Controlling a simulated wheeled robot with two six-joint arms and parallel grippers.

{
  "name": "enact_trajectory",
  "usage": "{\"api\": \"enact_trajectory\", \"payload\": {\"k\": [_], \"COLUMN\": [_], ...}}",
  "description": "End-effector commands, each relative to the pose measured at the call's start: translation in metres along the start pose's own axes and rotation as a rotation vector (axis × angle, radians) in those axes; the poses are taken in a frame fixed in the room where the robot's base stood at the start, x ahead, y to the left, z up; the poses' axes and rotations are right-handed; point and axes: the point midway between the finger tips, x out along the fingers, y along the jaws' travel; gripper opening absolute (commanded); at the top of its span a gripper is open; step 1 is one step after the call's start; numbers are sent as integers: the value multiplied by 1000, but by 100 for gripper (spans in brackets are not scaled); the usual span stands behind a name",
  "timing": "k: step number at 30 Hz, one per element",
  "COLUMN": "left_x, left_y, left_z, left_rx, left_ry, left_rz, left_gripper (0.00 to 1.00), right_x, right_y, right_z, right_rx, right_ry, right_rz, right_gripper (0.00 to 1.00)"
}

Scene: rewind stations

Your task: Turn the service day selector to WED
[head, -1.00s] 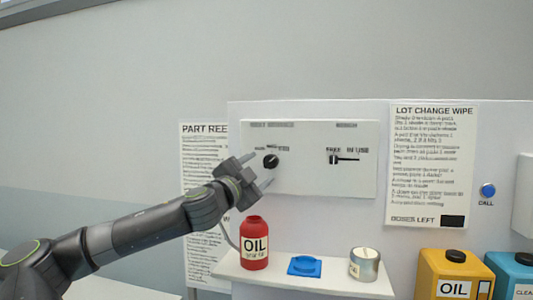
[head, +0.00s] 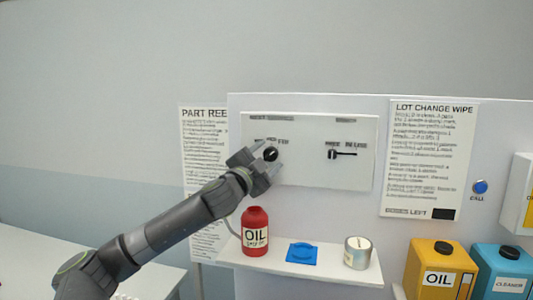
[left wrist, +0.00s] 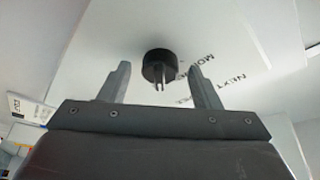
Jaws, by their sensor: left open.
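The service day selector (head: 270,154) is a black round knob on the left of a white wall panel (head: 310,180). In the left wrist view the knob (left wrist: 160,66) shows between and beyond the two fingertips, with the letters "MON" and "NEXT" on the panel beside it. My left gripper (head: 262,160) is open, right at the knob, with its fingers on either side in the head view; it also shows in the left wrist view (left wrist: 158,82). I cannot tell whether a finger touches the knob. The day the knob points to is too blurred to read. My right gripper is not in view.
A second black lever (head: 340,153) sits on the panel's right half. Yellow (head: 440,262) and blue (head: 503,265) containers stand at the right.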

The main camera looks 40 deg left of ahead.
Motion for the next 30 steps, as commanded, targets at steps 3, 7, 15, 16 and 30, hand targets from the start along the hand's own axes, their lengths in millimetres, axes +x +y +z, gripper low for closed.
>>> {"api": "enact_trajectory", "payload": {"k": [3,7,15,16,30], "left_x": [0,0,0,0,-1], "left_y": [0,0,0,0,5], "left_z": [0,0,0,0,3], "left_rx": [0,0,0,0,-77], "left_ry": [0,0,0,0,1], "left_rz": [0,0,0,0,-32], "left_gripper": [57,57,26,22,13], "right_x": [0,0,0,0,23], "right_y": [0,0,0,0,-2], "right_z": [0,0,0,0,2], "right_rx": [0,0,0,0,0], "right_ry": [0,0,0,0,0], "right_rz": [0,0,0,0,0], "right_gripper": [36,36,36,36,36]}}
